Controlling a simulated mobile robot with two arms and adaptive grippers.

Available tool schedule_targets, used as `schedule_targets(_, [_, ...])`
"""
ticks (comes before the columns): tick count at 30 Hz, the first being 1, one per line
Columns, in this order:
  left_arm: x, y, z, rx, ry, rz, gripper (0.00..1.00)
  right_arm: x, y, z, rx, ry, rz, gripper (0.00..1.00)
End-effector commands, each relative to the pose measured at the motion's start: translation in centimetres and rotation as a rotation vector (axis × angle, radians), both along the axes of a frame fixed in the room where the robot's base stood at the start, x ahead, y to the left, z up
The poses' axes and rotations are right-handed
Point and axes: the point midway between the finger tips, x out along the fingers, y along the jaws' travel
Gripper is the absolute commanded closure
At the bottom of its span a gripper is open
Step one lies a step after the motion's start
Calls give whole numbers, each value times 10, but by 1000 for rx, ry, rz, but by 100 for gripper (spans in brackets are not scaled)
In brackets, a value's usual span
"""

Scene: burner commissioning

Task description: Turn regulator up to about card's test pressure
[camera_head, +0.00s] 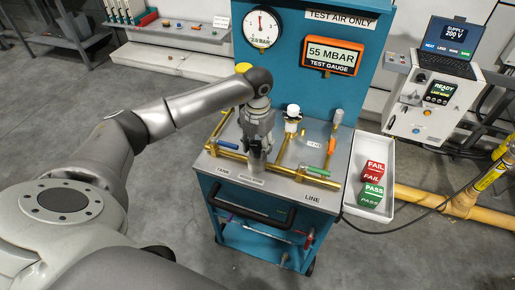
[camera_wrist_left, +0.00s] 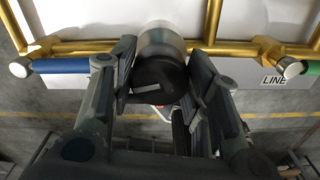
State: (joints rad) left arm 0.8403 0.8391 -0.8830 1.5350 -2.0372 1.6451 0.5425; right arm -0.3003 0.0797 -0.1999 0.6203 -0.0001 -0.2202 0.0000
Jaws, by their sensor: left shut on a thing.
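My left gripper (camera_head: 258,148) points down over the cart top and is shut on the regulator (camera_head: 256,167). In the left wrist view, its fingers (camera_wrist_left: 163,82) stand on both sides of the regulator's black knob (camera_wrist_left: 160,88), with a pale body beyond it. The orange test gauge (camera_head: 332,57) reads 55 MBAR. A round dial (camera_head: 262,27) marked 2.5 BAR hangs to its left, its needle pointing nearly straight up. A small white card (camera_head: 315,144) lies on the cart top, its print too small to read. My right gripper is out of view.
Brass pipes cross the cart top, with a blue valve handle (camera_head: 228,145) at left and a green one (camera_head: 318,171) at right. A white-capped fitting (camera_head: 292,120) stands behind. A white tray (camera_head: 389,155) holds red FAIL and green PASS blocks at right.

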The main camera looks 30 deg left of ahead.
Motion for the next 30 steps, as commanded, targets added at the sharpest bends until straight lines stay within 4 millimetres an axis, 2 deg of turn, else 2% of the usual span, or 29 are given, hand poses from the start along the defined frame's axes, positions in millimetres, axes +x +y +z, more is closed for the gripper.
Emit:
schedule_targets(3, [1,1,-2,1,-2,-91,81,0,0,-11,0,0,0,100])
schedule_targets(15, [1,0,0,1,-4,-325,81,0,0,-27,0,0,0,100])
schedule_targets(30, [1,0,1,0,-3,-385,81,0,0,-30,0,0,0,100])
